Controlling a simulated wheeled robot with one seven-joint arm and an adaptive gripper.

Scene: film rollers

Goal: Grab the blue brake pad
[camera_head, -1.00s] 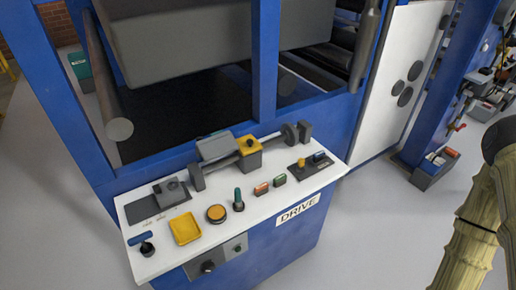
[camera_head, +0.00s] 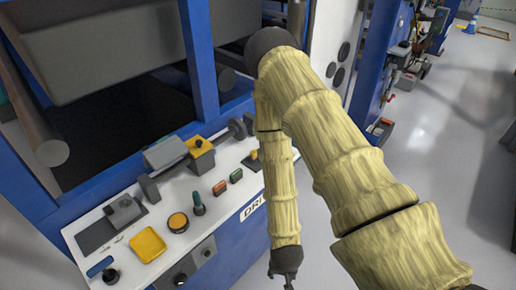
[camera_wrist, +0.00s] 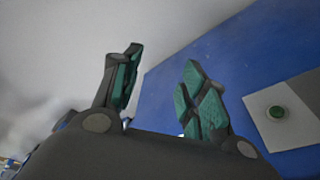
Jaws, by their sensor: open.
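A small flat blue piece (camera_head: 100,266) lies at the near left corner of the white control panel (camera_head: 238,152), beside a black knob. It looks like the blue brake pad, but at this size I cannot be sure. My gripper (camera_head: 287,280) hangs in front of the panel, to the right of and well apart from the blue piece. In the wrist view my gripper (camera_wrist: 161,82) has its two green-padded fingers spread, with nothing between them. The blue piece does not show in the wrist view.
The panel carries a yellow tray (camera_head: 148,245), an orange button (camera_head: 178,222), a green knob (camera_head: 198,204) and a yellow block (camera_head: 200,154). Blue machine posts (camera_head: 198,60) rise behind. A grey plate with a green button (camera_wrist: 277,112) shows on a blue surface. Open floor lies right.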

